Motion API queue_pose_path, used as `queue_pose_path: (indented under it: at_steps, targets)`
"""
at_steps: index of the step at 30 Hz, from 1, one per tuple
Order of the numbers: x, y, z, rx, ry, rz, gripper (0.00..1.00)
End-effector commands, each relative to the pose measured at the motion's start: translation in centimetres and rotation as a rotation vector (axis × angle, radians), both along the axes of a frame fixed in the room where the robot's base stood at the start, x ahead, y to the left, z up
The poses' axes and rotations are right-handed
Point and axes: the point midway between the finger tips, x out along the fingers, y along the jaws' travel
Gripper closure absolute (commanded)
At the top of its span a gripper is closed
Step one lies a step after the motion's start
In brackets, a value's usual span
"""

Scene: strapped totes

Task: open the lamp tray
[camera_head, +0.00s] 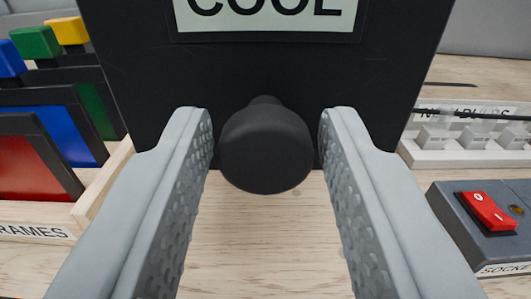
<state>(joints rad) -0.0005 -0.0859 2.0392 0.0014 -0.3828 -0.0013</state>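A black box front (400,80) stands straight ahead in the camera view, with a pale label (265,18) at the top that reads "COOL", partly cut off. I take it to be the lamp tray, though nothing visible names it so. A round black knob (266,150) sticks out from its lower middle. My gripper (265,125) is open, with one grey finger on each side of the knob. A gap shows on both sides, slightly narrower on the left. Whatever is inside the box is hidden.
At left a wooden rack (95,192) labelled "FRAMES" holds several coloured frames. At right are a white connector strip (470,150) and a grey socket box (480,225) with a red switch (488,211). The wooden table (265,250) is clear between my fingers.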

Motion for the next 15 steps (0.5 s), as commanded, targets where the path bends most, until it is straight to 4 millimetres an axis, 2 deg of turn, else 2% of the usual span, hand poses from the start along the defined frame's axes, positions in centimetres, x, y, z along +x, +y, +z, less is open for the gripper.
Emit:
queue_pose_path:
  at_steps: [2, 11, 15]
  targets:
    - [0.01, 0.00, 0.00, 0.000, 0.000, 0.000, 0.51]
    - [-0.09, 0.00, 0.00, 0.000, 0.000, 0.000, 0.51]
    - [-0.95, 0.00, 0.05, 0.000, 0.000, 0.000, 0.51]
